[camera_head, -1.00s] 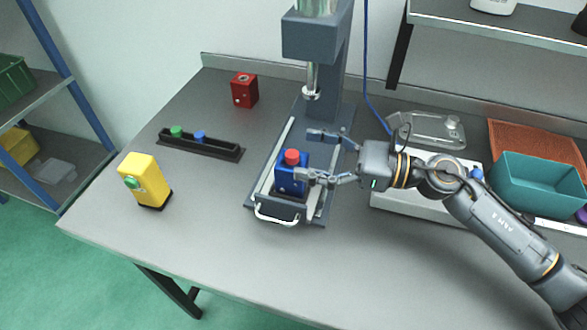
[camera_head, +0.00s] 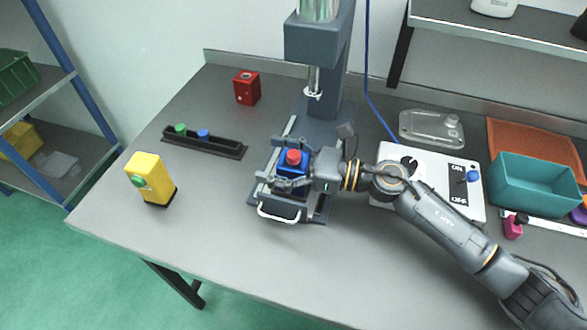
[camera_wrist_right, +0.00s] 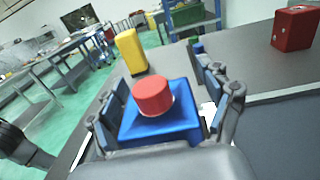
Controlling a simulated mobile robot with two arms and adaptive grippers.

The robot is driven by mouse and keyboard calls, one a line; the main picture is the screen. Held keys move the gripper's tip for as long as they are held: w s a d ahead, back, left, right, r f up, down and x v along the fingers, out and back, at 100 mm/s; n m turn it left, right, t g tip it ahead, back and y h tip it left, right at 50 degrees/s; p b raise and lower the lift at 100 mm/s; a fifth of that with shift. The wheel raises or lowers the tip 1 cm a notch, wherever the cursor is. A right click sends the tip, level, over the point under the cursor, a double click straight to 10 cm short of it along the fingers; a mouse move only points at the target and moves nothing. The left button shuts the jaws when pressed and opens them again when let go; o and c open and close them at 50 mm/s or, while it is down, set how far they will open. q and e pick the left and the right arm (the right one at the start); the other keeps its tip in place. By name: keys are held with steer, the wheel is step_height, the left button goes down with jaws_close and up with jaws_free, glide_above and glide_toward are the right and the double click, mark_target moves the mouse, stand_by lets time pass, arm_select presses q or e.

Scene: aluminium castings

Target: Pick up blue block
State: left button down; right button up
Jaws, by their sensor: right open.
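The blue block (camera_head: 291,169) with a red round knob on top stands in the sliding tray of the press (camera_head: 262,197). My right gripper (camera_head: 286,168) is around it, coming from the right. In the right wrist view the blue block (camera_wrist_right: 160,125) sits between the two open fingers of the right gripper (camera_wrist_right: 162,105), one finger on each side. The right finger is close to the block; I cannot tell whether it touches. The block's lower part is hidden by the gripper. My left gripper is not in view.
A yellow block (camera_head: 151,180) stands on the left. A dark rack (camera_head: 203,143) holds green and blue pieces. A red block (camera_head: 247,88) stands behind. A switch box (camera_head: 440,180) and a teal bin (camera_head: 535,184) are on the right. The front left table is clear.

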steer(key=c, duration=1.5)
steer(key=shift+r, duration=0.15)
